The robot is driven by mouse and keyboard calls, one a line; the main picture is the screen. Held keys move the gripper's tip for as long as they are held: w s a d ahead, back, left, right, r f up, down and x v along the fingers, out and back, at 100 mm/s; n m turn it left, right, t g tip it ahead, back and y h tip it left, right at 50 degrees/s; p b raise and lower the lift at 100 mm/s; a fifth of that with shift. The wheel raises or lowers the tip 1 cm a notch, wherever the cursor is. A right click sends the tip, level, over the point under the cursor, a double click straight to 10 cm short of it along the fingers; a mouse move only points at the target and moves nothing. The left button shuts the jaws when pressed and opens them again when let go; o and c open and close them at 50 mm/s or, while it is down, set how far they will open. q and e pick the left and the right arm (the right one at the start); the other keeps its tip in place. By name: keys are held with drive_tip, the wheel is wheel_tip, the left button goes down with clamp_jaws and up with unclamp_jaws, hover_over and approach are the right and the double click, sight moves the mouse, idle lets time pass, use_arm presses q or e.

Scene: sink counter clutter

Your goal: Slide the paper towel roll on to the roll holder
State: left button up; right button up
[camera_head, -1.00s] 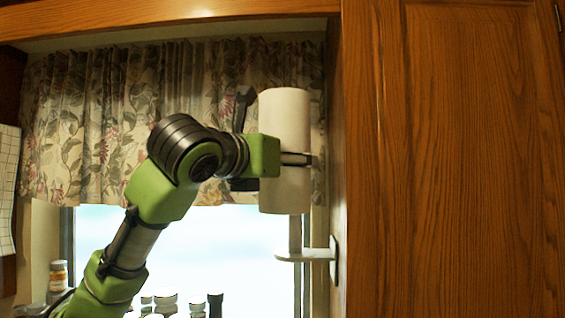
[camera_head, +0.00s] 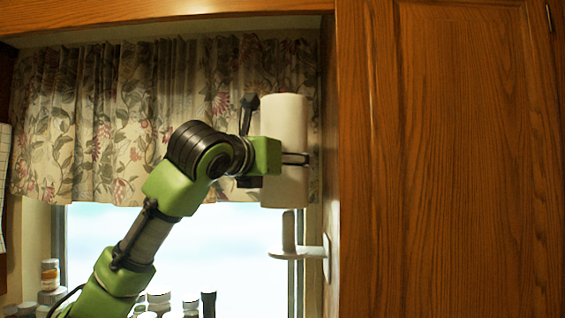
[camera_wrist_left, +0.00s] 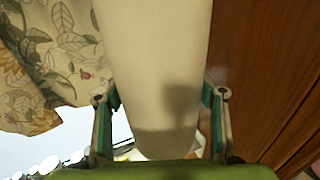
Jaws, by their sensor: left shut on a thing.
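The white paper towel roll (camera_head: 284,120) is upright in the air in front of the curtain, left of the wooden cabinet. It also fills the middle of the left wrist view (camera_wrist_left: 155,70). My left gripper (camera_head: 287,158) is shut around the roll's lower half, with a finger on each side in the wrist view (camera_wrist_left: 160,110). The white roll holder (camera_head: 289,232) is fixed to the cabinet side, its short post pointing up from a flat plate just below the roll. The post's top is close to the roll's bottom; I cannot tell whether it is inside the core. My right gripper is not visible.
The wooden cabinet (camera_head: 450,160) stands close to the right of the roll and holder. A floral curtain (camera_head: 90,120) and a bright window are behind. Several small jars (camera_head: 160,300) stand at the lower left.

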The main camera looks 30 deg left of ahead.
use_arm(q)
drive_tip(key=shift+w+a+f, duration=0.1)
drive_tip(key=shift+w+a, duration=0.15)
drive_tip(key=shift+w, duration=0.7)
drive_tip(key=shift+w+a, duration=0.2)
drive_tip(key=shift+w, duration=0.7)
drive_tip(key=shift+f+b, duration=0.4)
drive_tip(key=shift+f, duration=0.7)
drive_tip(key=shift+f+b, duration=0.6)
drive_tip(key=shift+f, duration=1.55)
drive_tip(key=shift+f+b, duration=0.65)
drive_tip(key=shift+f, duration=0.6)
drive_tip(key=o, duration=1.2)
drive_tip(key=shift+o, duration=0.2)
